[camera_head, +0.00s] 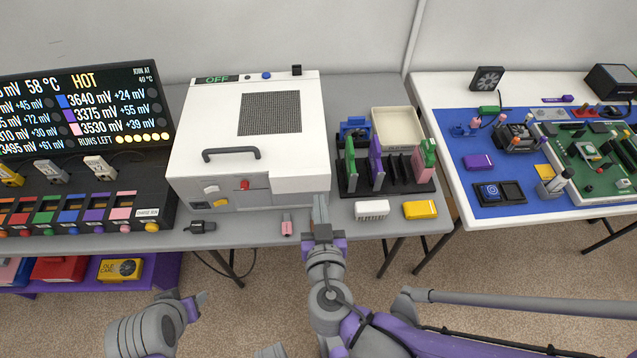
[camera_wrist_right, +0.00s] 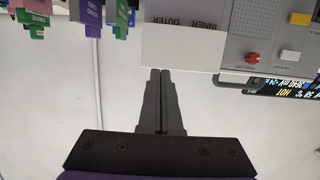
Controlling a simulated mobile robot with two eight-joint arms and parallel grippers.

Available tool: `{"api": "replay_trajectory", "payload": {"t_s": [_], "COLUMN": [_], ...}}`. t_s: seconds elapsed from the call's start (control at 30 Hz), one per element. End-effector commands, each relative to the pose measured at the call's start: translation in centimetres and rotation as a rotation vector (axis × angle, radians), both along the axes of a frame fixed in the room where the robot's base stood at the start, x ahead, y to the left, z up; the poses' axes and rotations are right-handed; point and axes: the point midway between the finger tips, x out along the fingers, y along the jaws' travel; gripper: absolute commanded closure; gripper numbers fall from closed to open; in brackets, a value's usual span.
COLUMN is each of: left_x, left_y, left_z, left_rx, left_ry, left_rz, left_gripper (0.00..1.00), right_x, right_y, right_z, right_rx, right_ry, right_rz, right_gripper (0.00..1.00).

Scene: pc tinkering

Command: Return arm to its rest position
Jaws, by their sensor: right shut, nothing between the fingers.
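My right gripper (camera_head: 320,208) is in front of the white box's right front corner in the head view. Its arm comes up from the lower right. In the right wrist view its two fingers (camera_wrist_right: 160,76) are pressed together with nothing between them. The white box (camera_head: 200,142) has a dark handle, a mesh panel and an "OFF" display, and its lid looks closed.
A card rack (camera_head: 400,181) and a cream tray (camera_head: 397,128) stand right of the box. A white block (camera_head: 371,210), a yellow block (camera_head: 420,210) and a pink plug (camera_head: 287,225) lie near the table's front edge. A blue mat (camera_head: 510,120) covers the right table.

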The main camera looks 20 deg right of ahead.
Motion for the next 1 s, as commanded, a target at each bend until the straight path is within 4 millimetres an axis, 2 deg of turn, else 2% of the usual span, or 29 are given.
{"api": "replay_trajectory", "payload": {"t_s": [0.1,0.27,0.4,0.57,0.7,0.83,1.0], "left_x": [-0.1,-0.1,0.0,0.2,0.6,0.9,1.3], "left_y": [0.0,0.0,0.0,0.0,0.0,0.0,0.0], "left_z": [-0.5,-0.6,-0.2,1.3,3.0,4.4,5.8], "left_rx": [0.000,0.000,0.000,0.000,0.000,0.000,0.000], "left_ry": [0.002,0.002,0.000,-0.005,-0.011,-0.018,-0.025], "left_rz": [0.000,0.000,0.000,0.000,0.000,0.000,0.000], "left_gripper": [0.50,0.50,0.50,0.50,0.50,0.50,0.50], "right_x": [-0.9,-1.3,-1.3,-1.9,-3.6,-5.2,-6.4], "right_y": [0.3,0.4,-0.6,-4.0,-6.3,-6.6,-5.6], "right_z": [-0.8,-1.1,-1.4,-2.8,-3.6,-3.2,-1.5], "right_rx": [0.000,-0.001,-0.015,-0.055,-0.048,0.004,0.078], "right_ry": [0.000,0.000,0.051,0.282,0.546,0.729,0.828], "right_rz": [0.002,0.000,-0.025,-0.083,-0.072,0.016,0.162], "right_gripper": [1.00,1.00,1.00,1.00,1.00,1.00,1.00]}}
